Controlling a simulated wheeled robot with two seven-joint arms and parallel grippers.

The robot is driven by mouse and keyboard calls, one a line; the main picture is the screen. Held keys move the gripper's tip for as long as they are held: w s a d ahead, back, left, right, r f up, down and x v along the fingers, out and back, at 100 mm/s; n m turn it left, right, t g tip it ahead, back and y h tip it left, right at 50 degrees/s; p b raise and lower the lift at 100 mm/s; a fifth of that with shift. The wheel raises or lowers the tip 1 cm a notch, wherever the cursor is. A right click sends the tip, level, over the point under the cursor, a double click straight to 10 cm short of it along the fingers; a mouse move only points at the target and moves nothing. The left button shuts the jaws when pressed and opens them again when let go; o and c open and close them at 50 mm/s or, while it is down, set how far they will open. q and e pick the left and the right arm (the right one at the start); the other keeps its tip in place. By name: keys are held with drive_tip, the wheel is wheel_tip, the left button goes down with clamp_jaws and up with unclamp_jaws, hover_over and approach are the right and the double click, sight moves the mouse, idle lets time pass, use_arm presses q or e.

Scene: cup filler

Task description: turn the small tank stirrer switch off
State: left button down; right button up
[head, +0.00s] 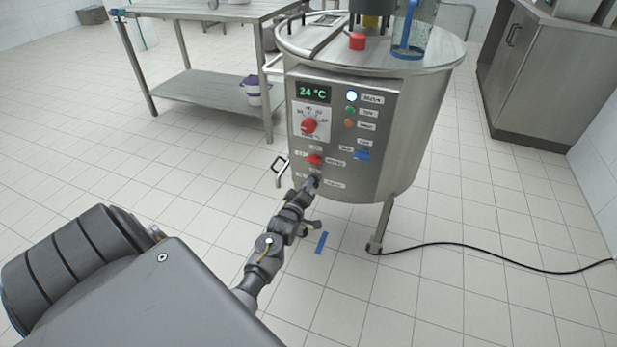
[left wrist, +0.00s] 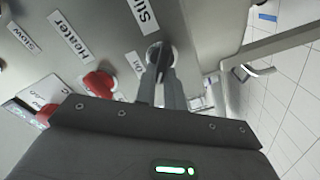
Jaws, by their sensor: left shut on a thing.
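The small tank (head: 440,110) stands on legs, with its control panel (head: 385,110) facing me. The stirrer switch (left wrist: 155,48) is low on the panel, beside a label that shows only "Stir" in the left wrist view. My left gripper (head: 313,183) reaches the bottom of the panel. Its two fingers (left wrist: 158,68) are shut on the stirrer switch in the left wrist view. The fingers cover most of the switch, so I cannot tell its position. My right gripper is not in view.
A red heater switch (head: 314,160) is just above, and a blue switch (head: 362,155) is to its right. A red dial (head: 309,125) sits under the display reading 24 °C. A tap (head: 279,168) sticks out at left. A black cable (head: 480,250) crosses the floor.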

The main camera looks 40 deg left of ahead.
use_arm(q)
drive_tip(key=shift+f+n+p, duration=0.2)
drive_tip(key=shift+n+p, duration=0.6)
drive_tip(key=shift+n, duration=1.05)
drive_tip(key=shift+f+n+p, duration=0.15)
drive_tip(key=shift+n+p, duration=0.6)
drive_tip(key=shift+n, duration=1.1)
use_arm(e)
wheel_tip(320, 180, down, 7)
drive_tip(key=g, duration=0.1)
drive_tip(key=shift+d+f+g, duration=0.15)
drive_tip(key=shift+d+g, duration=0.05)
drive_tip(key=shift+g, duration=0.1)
use_arm(q)
drive_tip(key=shift+a, duration=0.1)
drive_tip(key=c, duration=1.5)
unclamp_jaws()
